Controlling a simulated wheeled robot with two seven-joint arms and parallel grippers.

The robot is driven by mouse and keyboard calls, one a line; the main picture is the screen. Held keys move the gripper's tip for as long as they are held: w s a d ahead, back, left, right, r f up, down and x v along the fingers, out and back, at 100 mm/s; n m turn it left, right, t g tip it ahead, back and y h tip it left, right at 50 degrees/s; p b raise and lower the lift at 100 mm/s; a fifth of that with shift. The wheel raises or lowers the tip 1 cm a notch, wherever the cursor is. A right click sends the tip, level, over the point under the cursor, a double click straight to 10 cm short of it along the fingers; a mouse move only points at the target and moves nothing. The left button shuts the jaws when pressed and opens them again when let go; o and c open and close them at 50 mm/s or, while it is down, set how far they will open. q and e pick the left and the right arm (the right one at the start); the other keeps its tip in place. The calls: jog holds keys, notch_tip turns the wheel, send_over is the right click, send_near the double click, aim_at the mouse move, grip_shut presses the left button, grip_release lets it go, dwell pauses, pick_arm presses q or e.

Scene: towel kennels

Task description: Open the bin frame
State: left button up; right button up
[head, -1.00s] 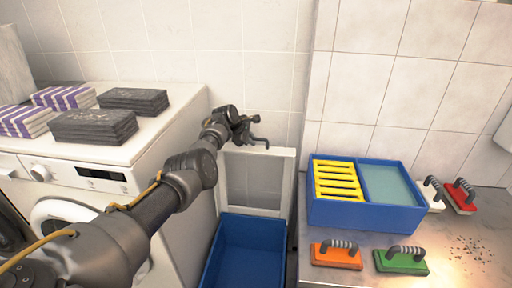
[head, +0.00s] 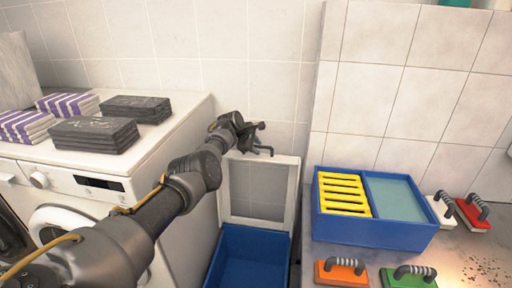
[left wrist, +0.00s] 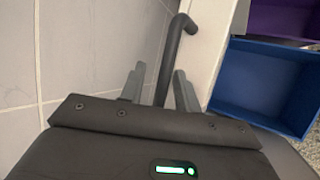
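The white bin frame (head: 292,200) with its grey panel (head: 258,190) stands upright against the tiled wall, behind the blue bin (head: 248,258). The bin's top is uncovered and I see into it. My left gripper (head: 262,140) is above the frame's top edge. In the left wrist view, its two fingers (left wrist: 158,88) are apart, with the frame's dark bent handle (left wrist: 168,55) between them. The right finger lies close to the handle, and a gap shows on the left side. The blue bin also shows there (left wrist: 265,80). My right gripper is not in view.
On the left, a white washing machine (head: 95,188) bears folded grey and purple-striped towels (head: 95,133). On the right, a counter holds a blue tray (head: 375,232) with a yellow grid, and several coloured brushes (head: 340,272). My left arm crosses in front of the machine.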

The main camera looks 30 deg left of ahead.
pick_arm(q)
jog(key=shift+f, duration=0.1)
jog(key=shift+p+v, duration=0.65)
jog(key=shift+v, duration=0.15)
jog(key=v, duration=0.9)
jog(key=shift+b, duration=0.45)
jog(key=shift+a, duration=0.15)
